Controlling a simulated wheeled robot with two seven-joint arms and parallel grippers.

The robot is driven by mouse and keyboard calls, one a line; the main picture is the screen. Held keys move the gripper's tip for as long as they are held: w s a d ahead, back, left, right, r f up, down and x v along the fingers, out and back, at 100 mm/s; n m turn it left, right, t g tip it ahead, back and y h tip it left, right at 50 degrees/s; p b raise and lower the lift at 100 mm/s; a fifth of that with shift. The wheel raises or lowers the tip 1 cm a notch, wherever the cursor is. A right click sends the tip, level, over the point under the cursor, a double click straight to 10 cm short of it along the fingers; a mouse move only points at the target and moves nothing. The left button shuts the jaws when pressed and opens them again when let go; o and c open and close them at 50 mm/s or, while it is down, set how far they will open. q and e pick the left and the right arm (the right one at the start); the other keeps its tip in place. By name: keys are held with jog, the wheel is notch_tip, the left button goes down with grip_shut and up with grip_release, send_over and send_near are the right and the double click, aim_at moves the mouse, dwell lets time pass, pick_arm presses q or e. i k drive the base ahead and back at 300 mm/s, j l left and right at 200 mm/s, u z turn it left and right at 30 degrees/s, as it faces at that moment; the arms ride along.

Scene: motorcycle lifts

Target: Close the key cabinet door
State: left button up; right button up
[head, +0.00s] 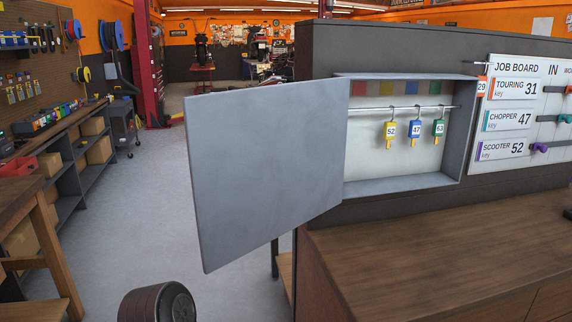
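The grey key cabinet (467,130) is mounted on the dark panel above the wooden counter. Its door (270,165) stands wide open, swung out to the left from the cabinet's left side. Neither of my grippers shows. A dark round part at the bottom left, below the door, looks like a link of my own arm. Nothing is seen touching the door.
The wooden counter (440,255) runs below the cabinet, mostly bare. The job board (520,110) with key labels hangs right of the cabinet. A workbench (60,140) stands along the left wall. The grey floor (150,215) left of the door is open.

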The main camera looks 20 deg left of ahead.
aim_at(266, 162)
jog(key=j+z, duration=0.35)
jog(key=j, duration=0.2)
jog(key=i+j+z, duration=0.1)
jog(key=j+z, duration=0.25)
jog(key=j, duration=0.25)
jog(key=k+j+z, duration=0.1)
jog(key=j+z, duration=0.2)
jog(key=j, duration=0.25)
jog(key=j+z, duration=0.3)
jog(key=j, duration=0.5)
jog(key=j+z, duration=0.25)
jog(key=j, duration=0.6)
jog(key=k+j, duration=0.15)
jog(key=j, duration=0.25)
jog(key=k+j, duration=0.1)
jog(key=j, duration=0.25)
jog(key=k+j+u, duration=0.1)
jog(key=j, duration=0.3)
jog(key=k+j, duration=0.2)
jog(key=j, duration=0.15)
jog(key=i+l, duration=0.1)
jog(key=i+u, duration=0.05)
jog(key=i, duration=0.05)
